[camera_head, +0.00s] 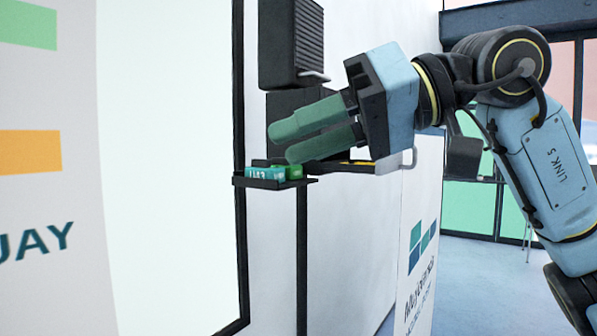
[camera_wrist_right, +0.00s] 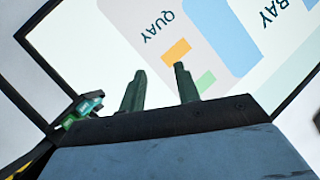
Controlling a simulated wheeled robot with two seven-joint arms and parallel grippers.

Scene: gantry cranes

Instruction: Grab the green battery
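A small dark shelf (camera_head: 240,181) carries a teal-green block with white lettering (camera_head: 262,173) and a brighter green battery-like block (camera_head: 294,172) at its right. Green and teal blocks also show at the lower left of the right wrist view, the green one (camera_wrist_right: 68,122) partly hidden by my gripper's edge. My right gripper (camera_head: 283,144) points left, its green fingers just above the shelf. In the right wrist view its fingers (camera_wrist_right: 159,84) stand apart with nothing between them, and the blocks lie to their left. My left gripper is in neither view.
A dark ribbed box (camera_head: 291,42) with a light handle hangs above the gripper. A printed white panel (camera_head: 45,220) fills the left. Open floor (camera_head: 475,270) shows at the right.

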